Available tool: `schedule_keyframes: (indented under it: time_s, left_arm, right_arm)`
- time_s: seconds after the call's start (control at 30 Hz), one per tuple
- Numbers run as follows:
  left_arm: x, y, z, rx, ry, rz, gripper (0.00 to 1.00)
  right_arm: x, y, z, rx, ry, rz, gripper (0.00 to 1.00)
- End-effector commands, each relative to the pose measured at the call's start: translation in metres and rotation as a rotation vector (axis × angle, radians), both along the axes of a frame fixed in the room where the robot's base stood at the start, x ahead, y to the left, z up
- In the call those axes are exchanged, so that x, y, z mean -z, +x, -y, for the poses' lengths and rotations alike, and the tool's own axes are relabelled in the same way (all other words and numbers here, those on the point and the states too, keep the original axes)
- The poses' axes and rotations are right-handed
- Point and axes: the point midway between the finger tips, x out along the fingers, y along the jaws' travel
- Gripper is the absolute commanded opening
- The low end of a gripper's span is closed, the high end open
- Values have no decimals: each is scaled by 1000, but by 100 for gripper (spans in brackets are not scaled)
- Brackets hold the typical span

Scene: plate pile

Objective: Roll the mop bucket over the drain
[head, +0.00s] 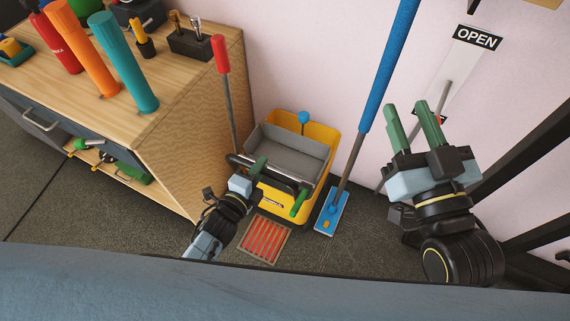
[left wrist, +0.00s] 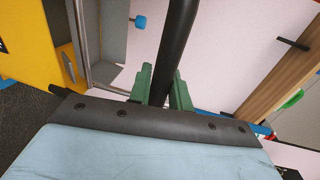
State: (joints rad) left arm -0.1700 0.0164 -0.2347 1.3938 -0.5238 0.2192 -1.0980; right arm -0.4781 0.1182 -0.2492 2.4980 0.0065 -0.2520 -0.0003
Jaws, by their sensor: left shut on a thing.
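The yellow mop bucket (head: 319,133) with a grey wringer (head: 290,142) stands on the floor near the wall. The drain (head: 264,239), a square grate with red-orange slats, lies in front of it, nearer to me; the bucket is beside it, not over it. My left gripper (head: 258,168) is shut on the bucket's dark handle bar (left wrist: 178,40). In the left wrist view the bar runs between the green fingers, with yellow bucket side (left wrist: 25,30) at left. My right gripper (head: 415,125) is raised at right, fingers apart and empty.
A blue mop (head: 382,75) leans right of the bucket, its blue head (head: 331,212) on the floor close by. A red-handled tool (head: 221,55) stands at left. A wooden cabinet (head: 185,140) bounds the left. Floor around the drain is mostly clear.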

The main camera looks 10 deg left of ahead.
Motion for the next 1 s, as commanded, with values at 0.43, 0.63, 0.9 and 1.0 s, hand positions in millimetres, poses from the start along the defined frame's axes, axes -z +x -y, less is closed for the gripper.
schedule_keyframes:
  time_s: [0.43, 0.63, 0.9, 1.0]
  left_arm:
    - [-2, -11, -4, 0, -2, 5, 0]
    - [-3, -23, -8, 1, -1, 5, 0]
    - [-3, -38, -14, 0, -1, 6, 0]
    - [-3, -43, -16, 0, -1, 7, 0]
  right_arm:
    - [-5, 0, 0, 0, 0, 0, 36]
    - [-9, 0, 0, 0, 0, 0, 36]
    - [-13, 0, 0, 0, 0, 0, 36]
    - [-15, 0, 0, 0, 0, 0, 36]
